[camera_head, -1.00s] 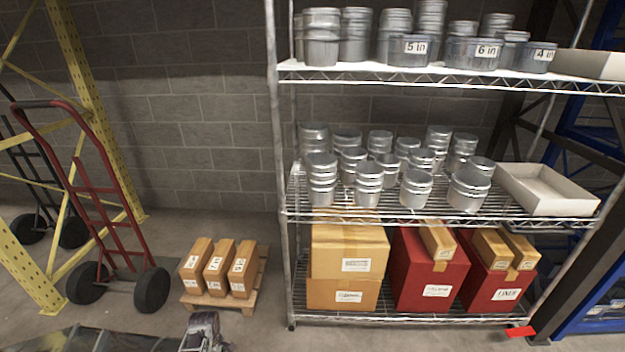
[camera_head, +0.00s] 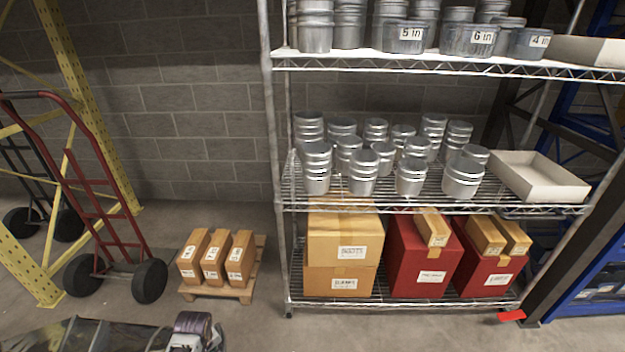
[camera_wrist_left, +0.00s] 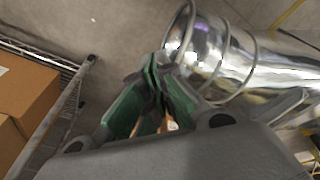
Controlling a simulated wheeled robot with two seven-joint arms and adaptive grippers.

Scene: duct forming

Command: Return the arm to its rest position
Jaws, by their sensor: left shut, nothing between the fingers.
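My left gripper (camera_wrist_left: 158,90) shows in the left wrist view. Its green-padded fingers are shut with nothing between them. Bare grey concrete floor lies beyond the fingertips. In the head view, a grey and dark jointed part, probably of my left arm, shows at the bottom edge left of centre. The fingertips cannot be made out there. My right arm and gripper are in neither view.
A wire shelf (camera_head: 430,208) with metal cans and boxes stands right of centre. A small pallet (camera_head: 245,292) with narrow boxes and a red hand truck (camera_head: 95,185) stand left. A shiny metal cylinder (camera_wrist_left: 235,60) is close beside the gripper.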

